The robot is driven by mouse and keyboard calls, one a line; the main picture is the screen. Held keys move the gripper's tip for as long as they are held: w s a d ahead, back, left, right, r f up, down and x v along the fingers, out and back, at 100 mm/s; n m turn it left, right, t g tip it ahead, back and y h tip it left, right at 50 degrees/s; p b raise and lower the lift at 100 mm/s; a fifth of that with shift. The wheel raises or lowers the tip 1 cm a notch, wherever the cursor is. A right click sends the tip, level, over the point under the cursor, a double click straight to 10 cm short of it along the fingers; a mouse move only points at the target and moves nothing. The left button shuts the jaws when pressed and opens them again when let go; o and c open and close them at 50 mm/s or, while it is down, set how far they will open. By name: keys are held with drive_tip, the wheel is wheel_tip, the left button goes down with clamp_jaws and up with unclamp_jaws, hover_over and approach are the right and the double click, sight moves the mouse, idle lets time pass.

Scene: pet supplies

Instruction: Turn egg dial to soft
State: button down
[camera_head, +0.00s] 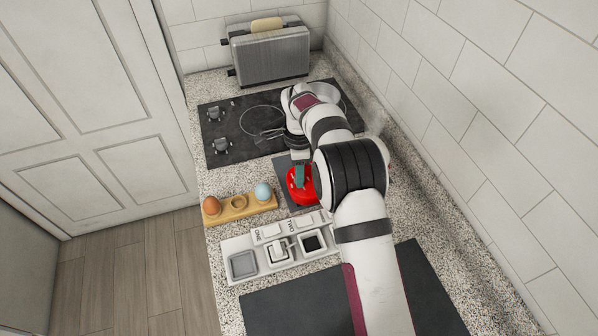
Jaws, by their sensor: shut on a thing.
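A round red thing (302,190), which looks like the egg dial, sits on a dark mat (282,168) in the middle of the counter. A small teal piece (300,176) stands up from its top. My gripper (299,163) reaches down over it from above and is shut at the teal piece. My arm covers the right side of the red thing, and no dial markings are readable.
A wooden holder (238,206) with a brown egg (211,205) and a blue egg (263,190) stands left of the dial. A white tray with compartments (262,264) lies in front. A black cooktop (225,150) and a toaster (270,58) are behind. A tiled wall borders the right.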

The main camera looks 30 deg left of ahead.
drive_tip(key=c, duration=0.6)
unclamp_jaws()
wheel_tip(320, 180, up, 16)
drive_tip(key=shift+d, duration=0.1)
